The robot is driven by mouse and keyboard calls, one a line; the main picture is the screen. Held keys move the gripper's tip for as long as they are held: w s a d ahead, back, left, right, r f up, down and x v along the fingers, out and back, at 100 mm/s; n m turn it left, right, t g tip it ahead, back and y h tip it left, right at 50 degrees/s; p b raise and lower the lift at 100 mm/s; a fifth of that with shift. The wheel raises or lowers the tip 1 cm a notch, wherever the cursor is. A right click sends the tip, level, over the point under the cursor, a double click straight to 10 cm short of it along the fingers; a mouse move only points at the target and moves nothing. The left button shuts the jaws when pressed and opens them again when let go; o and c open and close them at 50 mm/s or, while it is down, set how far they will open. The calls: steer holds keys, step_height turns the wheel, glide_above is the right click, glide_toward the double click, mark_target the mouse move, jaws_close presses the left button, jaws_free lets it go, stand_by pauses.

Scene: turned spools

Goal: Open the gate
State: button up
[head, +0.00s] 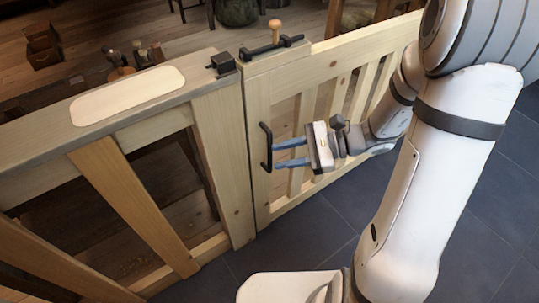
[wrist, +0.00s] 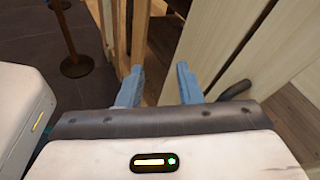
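The wooden gate (head: 312,68) stands in line with the fixed fence post (head: 222,150), with only a narrow dark seam between them. A black bar handle (head: 265,147) is on the gate's near face by that seam. A black bolt with a wooden knob (head: 274,32) lies on the gate's top rail; its end appears short of the black catch (head: 222,64) on the post. My gripper (head: 277,156) is open beside the handle, blue fingers pointing at it. In the wrist view the fingers (wrist: 160,85) are apart and empty, with a dark bar (wrist: 237,88) right of them; contact is unclear.
A pale plate (head: 128,94) lies on the fixed fence's top rail at left. Dark tiled floor (head: 300,238) is open on my side. Behind the fence are shelves and a green bag (head: 238,12). A post with a round base (wrist: 76,65) stands in the wrist view.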

mark_target(271, 153)
steer(key=w+d+f+m+t+y+b, duration=0.1)
steer(key=w+d+f+m+t+b, duration=0.1)
steer(key=w+f+m+t+b, duration=0.3)
steer(key=w+d+f+m+t+y+b, duration=0.1)
steer(key=w+d+f+m+t+b, duration=0.15)
steer(key=f, duration=0.45)
steer(key=shift+g, duration=0.35)
steer(key=b+x, duration=0.1)
steer(key=x, duration=0.7)
steer(key=shift+w+a+f, duration=0.15)
steer(key=shift+a+f, duration=0.05)
steer(key=shift+a, duration=0.1)
jaws_close()
steer(key=shift+d, duration=0.15)
